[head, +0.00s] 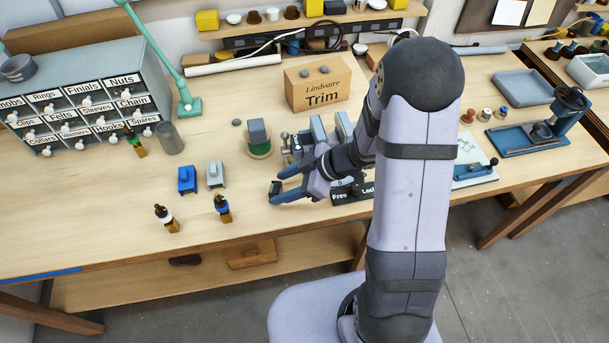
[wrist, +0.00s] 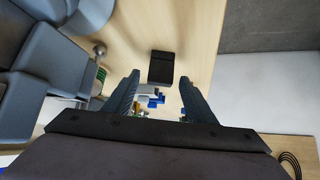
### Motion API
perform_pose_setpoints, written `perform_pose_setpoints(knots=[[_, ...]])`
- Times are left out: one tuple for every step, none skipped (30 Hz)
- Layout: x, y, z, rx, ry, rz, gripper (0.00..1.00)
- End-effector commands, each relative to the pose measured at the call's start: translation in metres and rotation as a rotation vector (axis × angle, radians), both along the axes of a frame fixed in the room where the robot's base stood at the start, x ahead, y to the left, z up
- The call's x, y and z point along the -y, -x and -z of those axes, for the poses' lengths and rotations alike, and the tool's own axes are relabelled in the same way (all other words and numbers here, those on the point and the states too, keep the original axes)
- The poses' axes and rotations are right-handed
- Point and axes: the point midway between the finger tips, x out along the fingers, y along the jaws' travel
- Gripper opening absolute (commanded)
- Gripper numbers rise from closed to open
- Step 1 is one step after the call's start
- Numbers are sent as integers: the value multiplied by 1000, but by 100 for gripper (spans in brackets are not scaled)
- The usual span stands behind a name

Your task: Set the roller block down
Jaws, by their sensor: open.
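A small dark block (head: 275,187), which I take for the roller block, is at the fingertips of my gripper (head: 277,186), low over the front part of the wooden bench. In the wrist view the dark block (wrist: 161,67) lies between and slightly beyond the two blue fingers of my gripper (wrist: 160,80). The fingers stand apart, with a visible gap on each side of the block. The block looks upright, but I cannot tell exactly whether its underside touches the bench.
A blue block (head: 187,180) and a grey block (head: 215,174) stand to the left, with two small bottles (head: 222,208) in front. A green spool (head: 259,149) and a black Free/Lock base (head: 352,192) are close by. Bare bench (head: 110,220) lies at front left.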

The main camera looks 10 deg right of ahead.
Motion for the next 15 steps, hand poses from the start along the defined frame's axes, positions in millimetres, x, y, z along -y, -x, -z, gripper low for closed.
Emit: perform_pose_setpoints(knots=[[7,1,-8,4,0,5,51],[11,3,-12,4,2,4,51],[16,5,-17,4,2,4,51],[20,6,-21,6,1,4,51],[23,8,-25,5,1,5,51],[28,10,-30,4,2,4,51],[31,12,-34,4,3,4,51],[35,13,-37,4,2,4,51],[39,15,-42,4,1,3,51],[41,16,-44,3,1,3,51],[44,17,-47,3,2,4,51],[47,19,-50,3,1,3,51],[49,20,-53,2,0,2,51],[51,20,-55,2,0,3,51],[53,21,-57,3,1,1,51]])
